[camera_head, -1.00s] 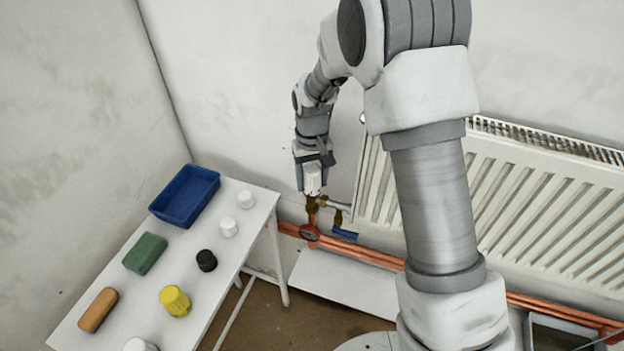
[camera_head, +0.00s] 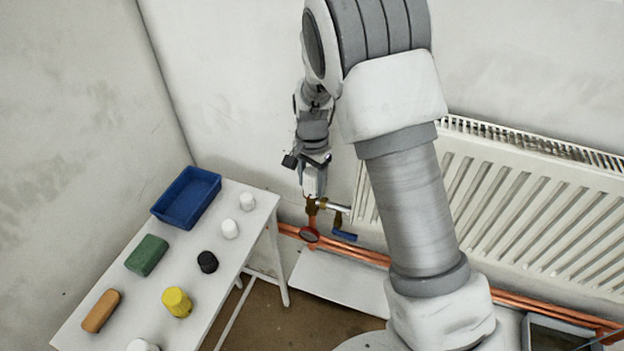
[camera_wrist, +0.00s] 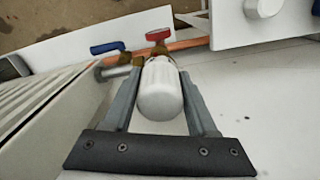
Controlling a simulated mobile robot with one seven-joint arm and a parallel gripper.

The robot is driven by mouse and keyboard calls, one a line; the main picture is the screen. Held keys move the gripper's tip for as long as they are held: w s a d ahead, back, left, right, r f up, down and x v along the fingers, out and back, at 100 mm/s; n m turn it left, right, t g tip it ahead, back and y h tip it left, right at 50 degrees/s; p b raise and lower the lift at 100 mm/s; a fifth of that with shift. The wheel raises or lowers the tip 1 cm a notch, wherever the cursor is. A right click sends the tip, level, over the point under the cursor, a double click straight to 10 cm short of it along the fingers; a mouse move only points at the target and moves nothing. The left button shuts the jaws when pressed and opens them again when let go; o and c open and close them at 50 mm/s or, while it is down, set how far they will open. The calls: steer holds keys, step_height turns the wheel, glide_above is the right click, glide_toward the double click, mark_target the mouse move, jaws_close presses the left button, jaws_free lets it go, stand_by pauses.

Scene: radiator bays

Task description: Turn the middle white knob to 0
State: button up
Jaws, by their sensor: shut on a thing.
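A white valve knob (camera_wrist: 160,92) sits on a brass valve at the radiator's end. In the wrist view it is between the two grey fingers of my gripper (camera_wrist: 160,78), which is shut on it. In the head view my gripper (camera_head: 313,186) points down over the valve, with the white knob (camera_head: 312,181) partly covered by the fingers. No number or mark on the knob can be read.
A red round handle (camera_head: 309,235) and a blue lever (camera_head: 344,235) are close below, by copper pipes (camera_head: 375,256). The radiator (camera_head: 520,200) is to the right. A white table (camera_head: 262,216) at left holds a blue tray (camera_head: 187,197), white caps (camera_head: 230,229) and other pieces.

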mark_target(312, 170)
steer(key=m+p, duration=0.2)
steer(key=m, duration=0.3)
steer(key=shift+r+m, duration=0.15)
steer(key=shift+m, duration=0.15)
steer(key=shift+m+p, duration=0.95)
steer(key=shift+m, duration=1.25)
steer(key=o, duration=1.4)
steer(key=shift+c, duration=0.2)
step_height(312, 170, up, 17)
steer(key=p, duration=0.1)
steer(key=shift+r, duration=0.1)
